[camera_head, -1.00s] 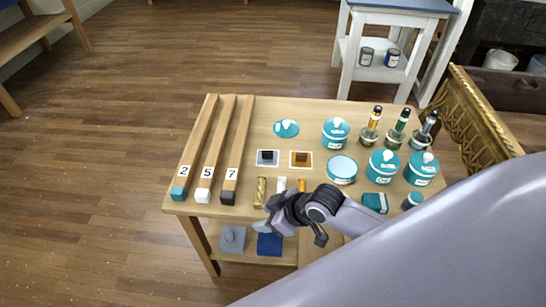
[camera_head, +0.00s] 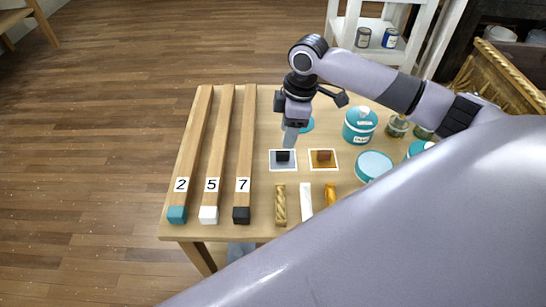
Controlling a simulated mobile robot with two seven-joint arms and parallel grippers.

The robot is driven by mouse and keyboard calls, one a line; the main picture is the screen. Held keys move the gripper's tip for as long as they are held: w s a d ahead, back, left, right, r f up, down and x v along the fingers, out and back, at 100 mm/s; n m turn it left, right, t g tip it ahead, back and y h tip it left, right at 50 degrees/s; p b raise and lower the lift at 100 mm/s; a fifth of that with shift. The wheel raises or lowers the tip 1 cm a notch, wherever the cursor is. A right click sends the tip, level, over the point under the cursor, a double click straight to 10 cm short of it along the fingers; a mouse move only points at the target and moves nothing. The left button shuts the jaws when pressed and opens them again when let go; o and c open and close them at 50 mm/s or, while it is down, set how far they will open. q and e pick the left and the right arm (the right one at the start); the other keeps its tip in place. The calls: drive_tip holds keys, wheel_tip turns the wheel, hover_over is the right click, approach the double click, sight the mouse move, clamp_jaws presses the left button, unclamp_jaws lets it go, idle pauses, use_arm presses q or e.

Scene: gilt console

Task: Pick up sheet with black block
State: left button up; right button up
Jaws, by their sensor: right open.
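The sheet with the black block (camera_head: 283,166) lies on the wooden table (camera_head: 262,222). It is a small grey sheet with a pale border, and a dark block (camera_head: 283,156) sits on it. My right gripper (camera_head: 290,137) points down just above the far edge of this sheet. It is open and looks empty, though its fingers are blurred together from this angle. A similar sheet with a brown block (camera_head: 323,158) lies just to its right. My left gripper is not in view.
Long wooden bars numbered 2 (camera_head: 192,150), 5 (camera_head: 219,150) and 7 (camera_head: 245,150) lie on the left. Gold (camera_head: 280,203) and white (camera_head: 306,200) sticks lie in front. Teal tins (camera_head: 359,127) stand on the right; my arm hides some things there.

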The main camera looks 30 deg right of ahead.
sight(283, 152)
drive_tip(key=shift+w+f, duration=0.2)
drive_tip(key=shift+f, duration=0.55)
drive_tip(key=f, duration=0.2)
drive_tip(key=f+b, duration=0.1)
drive_tip(key=f, duration=0.2)
drive_tip(key=shift+w+a+f+b, duration=0.15)
drive_tip(key=shift+w+f+b, duration=0.05)
drive_tip(key=shift+f+b, duration=0.1)
drive_tip(key=shift+f, duration=0.4)
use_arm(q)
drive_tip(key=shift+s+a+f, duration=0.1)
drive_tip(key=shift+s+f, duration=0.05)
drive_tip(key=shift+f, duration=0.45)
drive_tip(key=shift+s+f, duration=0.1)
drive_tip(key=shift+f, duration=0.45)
use_arm(e)
drive_tip(key=shift+w, duration=0.1)
clamp_jaws()
